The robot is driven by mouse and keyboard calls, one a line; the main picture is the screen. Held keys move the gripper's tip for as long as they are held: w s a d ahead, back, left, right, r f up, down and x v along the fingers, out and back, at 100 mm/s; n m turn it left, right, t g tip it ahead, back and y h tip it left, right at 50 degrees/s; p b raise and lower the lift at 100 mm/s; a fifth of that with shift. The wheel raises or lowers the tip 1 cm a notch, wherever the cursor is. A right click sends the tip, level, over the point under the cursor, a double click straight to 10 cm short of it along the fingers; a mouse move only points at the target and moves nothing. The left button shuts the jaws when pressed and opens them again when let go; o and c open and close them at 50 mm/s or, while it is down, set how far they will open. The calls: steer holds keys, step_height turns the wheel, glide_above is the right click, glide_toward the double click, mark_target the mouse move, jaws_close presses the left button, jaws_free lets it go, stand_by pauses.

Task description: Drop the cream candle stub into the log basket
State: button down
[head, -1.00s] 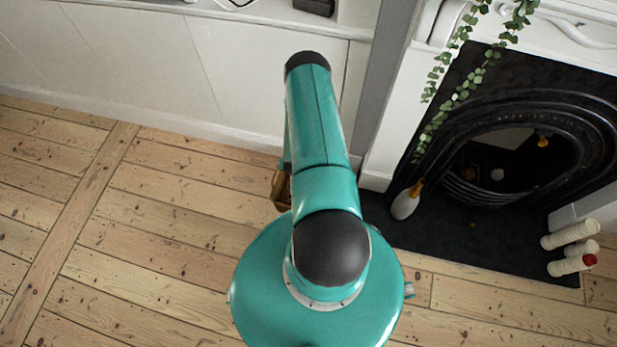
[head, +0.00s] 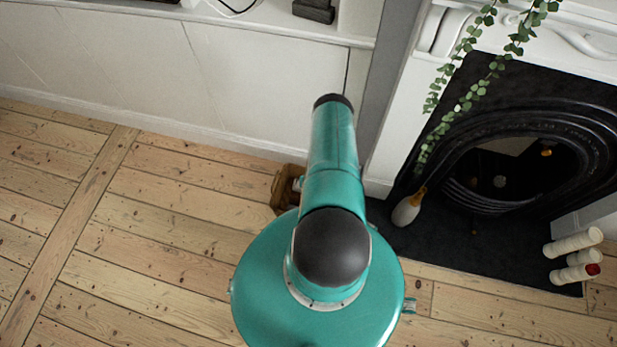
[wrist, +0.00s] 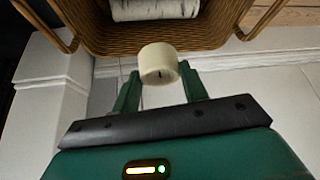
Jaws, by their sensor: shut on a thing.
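The cream candle stub (wrist: 158,64) is a short pale cylinder with a dark wick, seen in the wrist view. My gripper (wrist: 160,80) is shut on it, with a green finger on each side. The log basket (wrist: 100,43) is brown wicker with a birch log (wrist: 150,10) inside, at the top of the wrist view. In the head view the basket (head: 284,190) is partly hidden behind my arm, and the gripper and stub are hidden.
A black fireplace (head: 500,170) with a dark hearth stands at right. A pale bottle-shaped object (head: 407,208) is on the hearth near the basket. Several cream rolls (head: 575,243) lie at the hearth's right end. A white wall is behind; floorboards (head: 160,230) at left are clear.

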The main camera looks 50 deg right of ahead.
steer(key=shift+f, duration=0.25)
steer(key=c, duration=0.7)
jaws_free()
steer(key=shift+r, duration=0.1)
steer(key=v, duration=1.3)
steer(key=shift+a+r, duration=0.1)
steer(key=shift+r, duration=0.2)
steer(key=shift+s+a, duration=0.1)
